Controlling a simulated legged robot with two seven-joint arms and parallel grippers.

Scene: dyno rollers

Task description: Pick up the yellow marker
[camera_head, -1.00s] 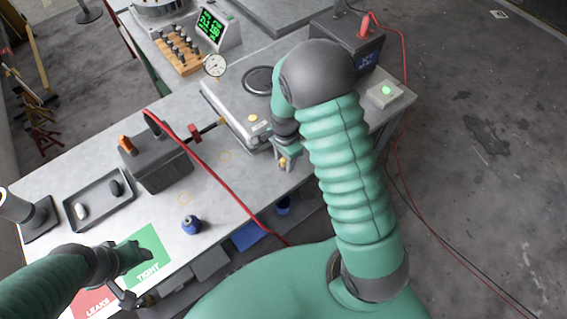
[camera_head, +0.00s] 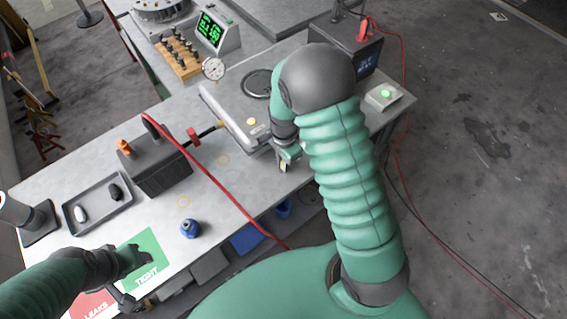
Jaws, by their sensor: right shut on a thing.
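My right gripper (camera_head: 286,165) is in front of the near right edge of the grey case, above the bench front. It is shut on a small yellowish piece, the yellow marker (camera_head: 283,168), which is mostly covered by the fingers. A round yellow disc (camera_head: 251,121) sits on top of the grey case (camera_head: 228,107). My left gripper (camera_head: 133,279) is at the lower left over the green TIGHT card (camera_head: 148,250); its jaw opening is unclear.
A blue-topped jar (camera_head: 190,228), a dark tray (camera_head: 97,202) and a black battery (camera_head: 158,165) with a red cable stand on the bench (camera_head: 215,190). A green-button box (camera_head: 384,96) is at the right.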

